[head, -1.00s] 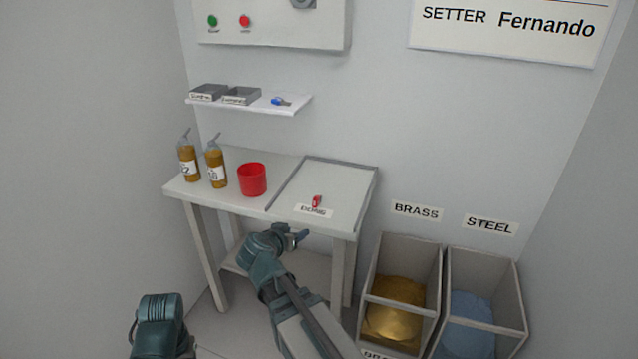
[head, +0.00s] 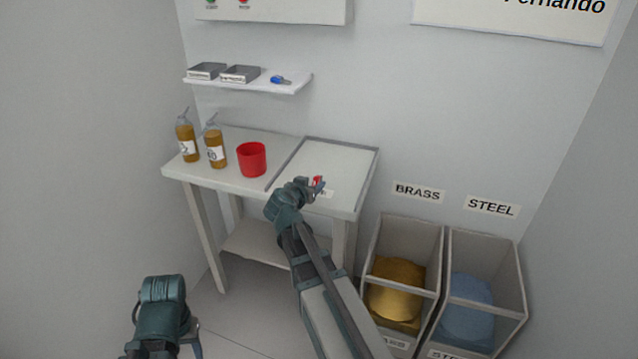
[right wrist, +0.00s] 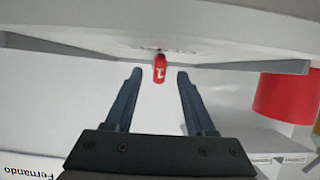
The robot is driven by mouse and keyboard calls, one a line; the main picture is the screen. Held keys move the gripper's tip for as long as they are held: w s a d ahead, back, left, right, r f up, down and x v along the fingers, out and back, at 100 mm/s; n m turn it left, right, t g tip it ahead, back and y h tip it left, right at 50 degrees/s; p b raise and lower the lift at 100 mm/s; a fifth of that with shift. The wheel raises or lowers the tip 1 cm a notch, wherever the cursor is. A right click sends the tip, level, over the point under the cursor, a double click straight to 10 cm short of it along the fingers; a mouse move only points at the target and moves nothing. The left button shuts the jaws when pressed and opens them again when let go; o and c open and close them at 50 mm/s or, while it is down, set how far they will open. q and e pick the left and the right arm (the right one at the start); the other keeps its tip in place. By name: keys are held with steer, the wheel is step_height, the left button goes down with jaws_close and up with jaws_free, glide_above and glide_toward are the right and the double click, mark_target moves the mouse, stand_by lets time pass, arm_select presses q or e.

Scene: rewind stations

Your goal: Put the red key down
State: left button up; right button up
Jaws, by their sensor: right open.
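The small red key (head: 317,180) is at the framed tray area (head: 345,165) on the right of the white table, by a small label. In the right wrist view the red key (right wrist: 160,68) shows a white mark and lies between the tips of my open right gripper (right wrist: 160,75), with a gap on both sides. In the head view my right gripper (head: 312,187) is at the table's front edge, partly covering the label. My left gripper (head: 165,325) is low at the left, away from the table; its jaws do not show clearly.
A red cup (head: 251,160) and two amber bottles (head: 215,148) stand on the table's left. A shelf (head: 290,87) above holds two grey trays and a blue item. Brass (head: 396,290) and steel (head: 467,310) bins stand at the right.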

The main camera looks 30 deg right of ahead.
mark_target(315, 181)
steer(key=b+x, duration=0.1)
steer(key=x, duration=0.4)
steer(key=shift+w+d+r+b, duration=0.1)
steer(key=shift+w+d+b, duration=0.1)
steer(key=shift+b, duration=0.1)
steer(key=shift+s+r, duration=0.1)
jaws_close()
